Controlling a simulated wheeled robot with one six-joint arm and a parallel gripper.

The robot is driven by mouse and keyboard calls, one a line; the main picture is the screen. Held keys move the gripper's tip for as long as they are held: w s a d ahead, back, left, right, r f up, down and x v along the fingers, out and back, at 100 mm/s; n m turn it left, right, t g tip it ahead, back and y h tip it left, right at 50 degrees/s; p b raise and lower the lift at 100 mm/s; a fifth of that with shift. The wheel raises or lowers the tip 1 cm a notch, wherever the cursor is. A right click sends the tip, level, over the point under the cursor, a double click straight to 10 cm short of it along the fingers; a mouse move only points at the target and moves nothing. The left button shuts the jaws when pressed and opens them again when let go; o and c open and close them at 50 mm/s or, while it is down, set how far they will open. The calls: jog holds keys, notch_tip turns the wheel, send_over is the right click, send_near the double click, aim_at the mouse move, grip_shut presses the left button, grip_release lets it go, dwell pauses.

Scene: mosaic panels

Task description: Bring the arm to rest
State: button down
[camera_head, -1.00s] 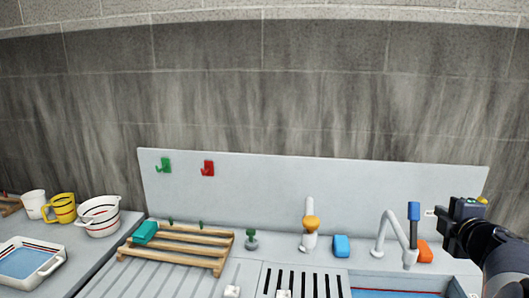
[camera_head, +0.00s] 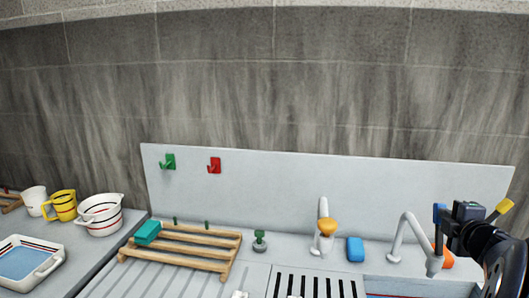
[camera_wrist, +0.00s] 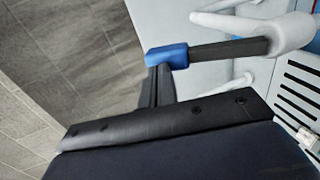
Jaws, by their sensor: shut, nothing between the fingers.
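My gripper (camera_wrist: 160,86) shows in the wrist view as dark fingers pressed together with nothing between them. Its tips appear right beside a blue cap (camera_wrist: 166,57) on a dark rod that runs to a white tap part (camera_wrist: 290,33). I cannot tell whether they touch. The fingertips are not clear there.
A wooden rack (camera_head: 190,248) with a teal block (camera_head: 147,232) stands on the counter. Bowl (camera_head: 100,215), mugs and white tray (camera_head: 50,268) are at far left. A wall rises behind.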

jog(key=s+b, duration=0.1)
jog(key=b, duration=0.1)
jog(key=s+b, duration=0.1)
jog(key=b, duration=0.1)
jog(key=s+t+b, duration=0.1)
jog(key=b, duration=0.1)
jog(key=shift+s+a+f, duration=0.25)
jog(key=shift+s+f, duration=0.1)
jog(key=shift+f, duration=0.05)
jog(key=v, duration=0.9)
jog(key=shift+s+r+b, duration=0.25)
jog(key=shift+s+b, duration=0.05)
jog(key=shift+b, duration=0.05)
jog(key=shift+a, duration=0.1)
